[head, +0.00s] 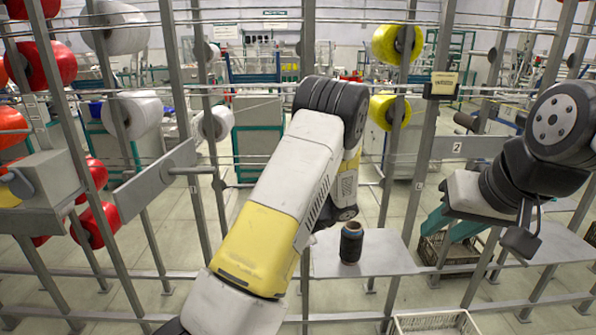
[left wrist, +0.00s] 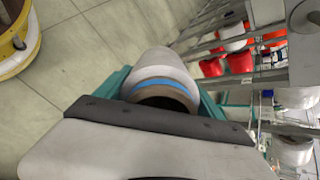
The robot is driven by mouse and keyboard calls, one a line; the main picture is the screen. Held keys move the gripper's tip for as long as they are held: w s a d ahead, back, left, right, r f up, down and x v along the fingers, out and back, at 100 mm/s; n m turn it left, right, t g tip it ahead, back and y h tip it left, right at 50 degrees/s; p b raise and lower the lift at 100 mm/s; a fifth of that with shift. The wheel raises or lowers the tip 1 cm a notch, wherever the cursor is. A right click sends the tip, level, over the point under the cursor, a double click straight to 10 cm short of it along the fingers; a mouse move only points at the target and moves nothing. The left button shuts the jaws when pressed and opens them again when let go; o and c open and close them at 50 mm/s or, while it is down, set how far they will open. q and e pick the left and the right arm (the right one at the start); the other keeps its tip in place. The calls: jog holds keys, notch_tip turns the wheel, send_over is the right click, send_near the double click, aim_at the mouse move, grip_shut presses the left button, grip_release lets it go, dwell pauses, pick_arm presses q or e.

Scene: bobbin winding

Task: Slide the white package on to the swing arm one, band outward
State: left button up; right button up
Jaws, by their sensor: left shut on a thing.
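The white package (left wrist: 162,70) shows in the left wrist view, with a blue band and a brown core end facing the camera. My left gripper (left wrist: 165,92) is shut on it, one teal finger on each side. In the head view my left arm hides both. A grey swing arm (head: 155,181) with a rod pointing right stands at the left; I see no number on it. Another swing arm, at the right, carries a plate marked 2 (head: 457,146). My right gripper (head: 447,236) has teal fingers apart, with nothing seen between them.
A dark bobbin (head: 351,243) stands on a grey shelf (head: 385,262). Metal posts and rails cross the view. Red packages (head: 97,225) hang at the left and yellow ones (head: 388,112) near the middle. A crate (head: 435,322) is at the bottom.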

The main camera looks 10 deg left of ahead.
pick_arm(q)
jog(key=w+r+y, duration=0.1)
jog(key=r, duration=0.2)
jog(key=w+r+y, duration=0.1)
jog(key=r, duration=0.2)
jog(key=w+r+y, duration=0.1)
jog(key=r, duration=0.3)
jog(key=shift+w+a+m+y, duration=0.1)
jog(key=shift+w+m+y, duration=0.2)
jog(key=shift+y, duration=0.1)
notch_tip(320, 180, up, 12)
jog(key=w+d+y, duration=0.2)
jog(key=d+y, duration=0.1)
jog(key=a, duration=0.7)
jog(key=shift+s+f, duration=0.4)
jog(key=shift+s+a+f, duration=0.1)
jog(key=shift+s+a, duration=0.05)
jog(key=shift+a, duration=1.35)
jog(key=shift+s+a+f, duration=0.1)
jog(key=shift+s+a, duration=0.05)
jog(key=shift+a, duration=1.3)
jog(key=a, duration=0.6)
jog(key=shift+s+f, duration=0.25)
jog(key=shift+f, duration=0.05)
jog(key=shift+a, duration=0.1)
